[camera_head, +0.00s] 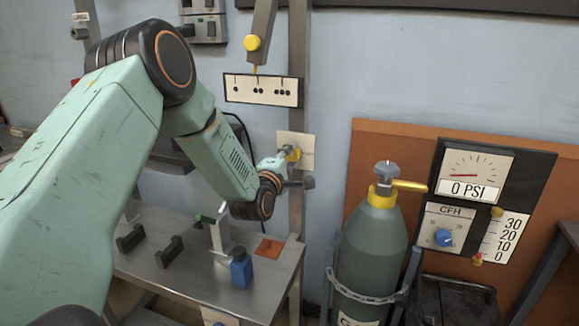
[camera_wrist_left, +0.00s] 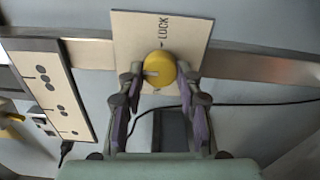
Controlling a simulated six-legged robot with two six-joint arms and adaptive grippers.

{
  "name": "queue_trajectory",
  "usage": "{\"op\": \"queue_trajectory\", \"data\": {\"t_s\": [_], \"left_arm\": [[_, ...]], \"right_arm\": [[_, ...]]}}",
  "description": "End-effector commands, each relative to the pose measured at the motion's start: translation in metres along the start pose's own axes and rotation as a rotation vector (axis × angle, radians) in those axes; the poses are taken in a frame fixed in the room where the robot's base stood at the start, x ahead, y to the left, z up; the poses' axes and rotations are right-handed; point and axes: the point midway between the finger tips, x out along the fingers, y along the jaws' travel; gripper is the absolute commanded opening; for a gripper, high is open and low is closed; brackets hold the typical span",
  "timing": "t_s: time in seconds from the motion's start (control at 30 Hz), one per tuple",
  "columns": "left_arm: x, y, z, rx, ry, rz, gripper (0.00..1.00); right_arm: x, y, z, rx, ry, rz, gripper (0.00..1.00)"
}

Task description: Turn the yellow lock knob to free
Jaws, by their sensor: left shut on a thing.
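The yellow lock knob (camera_wrist_left: 160,69) sits on a cream plate (camera_wrist_left: 185,25) marked LOCK, fixed to a metal post. In the left wrist view my left gripper (camera_wrist_left: 158,78) has one finger on each side of the knob and is shut on it. A pale pointer line shows on the knob's left part; the LOCK mark is above it in that view. In the head view the knob (camera_head: 293,153) is partly hidden by my left gripper (camera_head: 288,153) and the plate (camera_head: 297,140) is behind. My right gripper is not in view.
A panel with dot marks (camera_head: 262,90) and a yellow-ended lever (camera_head: 253,43) are above the knob. A metal bench (camera_head: 190,285) holds a blue block (camera_head: 241,270) and dark brackets. A gas cylinder (camera_head: 372,250) and gauge panel (camera_head: 478,175) stand right.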

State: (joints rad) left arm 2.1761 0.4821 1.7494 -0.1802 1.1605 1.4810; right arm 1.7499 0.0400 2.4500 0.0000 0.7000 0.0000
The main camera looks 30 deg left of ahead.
Motion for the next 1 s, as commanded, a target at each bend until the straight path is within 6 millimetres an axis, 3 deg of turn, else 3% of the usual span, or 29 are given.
{"op": "queue_trajectory", "data": {"t_s": [1.0], "left_arm": [[-0.001,-0.007,0.0,-0.967,0.003,0.0,0.03]], "right_arm": [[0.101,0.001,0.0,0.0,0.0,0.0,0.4]]}}
